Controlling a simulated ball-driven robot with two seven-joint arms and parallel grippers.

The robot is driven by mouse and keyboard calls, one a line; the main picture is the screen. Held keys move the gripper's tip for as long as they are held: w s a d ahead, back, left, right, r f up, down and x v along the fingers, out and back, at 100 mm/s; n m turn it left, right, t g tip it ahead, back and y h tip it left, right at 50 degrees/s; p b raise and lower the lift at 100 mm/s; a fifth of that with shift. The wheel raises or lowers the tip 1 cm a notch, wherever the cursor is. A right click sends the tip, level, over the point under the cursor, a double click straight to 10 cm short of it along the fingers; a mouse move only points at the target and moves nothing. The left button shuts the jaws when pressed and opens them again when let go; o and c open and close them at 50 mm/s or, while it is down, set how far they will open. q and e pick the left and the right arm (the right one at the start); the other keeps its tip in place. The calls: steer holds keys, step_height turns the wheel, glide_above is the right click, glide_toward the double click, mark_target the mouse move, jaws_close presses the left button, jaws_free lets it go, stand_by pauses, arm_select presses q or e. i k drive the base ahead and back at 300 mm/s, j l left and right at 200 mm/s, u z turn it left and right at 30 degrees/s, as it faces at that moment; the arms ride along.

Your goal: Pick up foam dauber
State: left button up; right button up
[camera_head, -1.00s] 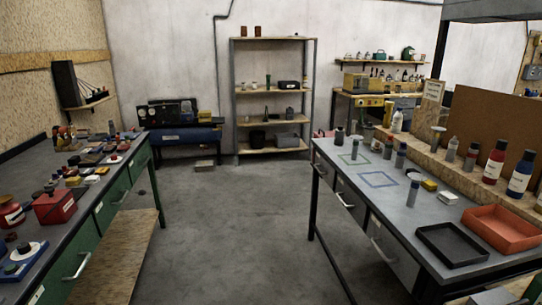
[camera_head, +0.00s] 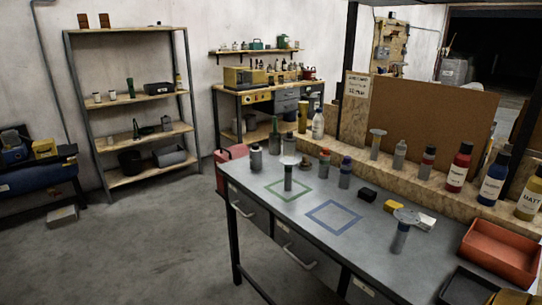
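I cannot tell for sure which thing is the foam dauber. Several upright disc-topped tools could be it. One grey-handled tool with a pale round disc (camera_head: 401,236) stands near the front of the workbench (camera_head: 305,215). A similar disc-topped tool (camera_head: 288,178) stands in the green outlined square at the back left. Another (camera_head: 376,147) stands on the wooden ledge. Two small grey bottles with coloured caps, one red-capped (camera_head: 324,165) and one blue-capped (camera_head: 345,174), stand between the squares and the ledge. Neither of my grippers is in view.
An empty blue outlined square (camera_head: 334,218) marks the bench. A black block (camera_head: 367,194), a yellow block (camera_head: 394,205), a red-orange tray (camera_head: 502,253) and a black tray (camera_head: 467,287) sit to the right. Paint bottles (camera_head: 459,168) line the ledge. Floor at left is open.

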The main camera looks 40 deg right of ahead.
mark_target(305, 164)
steer(key=i+z, duration=0.3)
steer(key=i, duration=0.25)
steer(key=i+j+z, duration=0.3)
steer(key=i, duration=0.3)
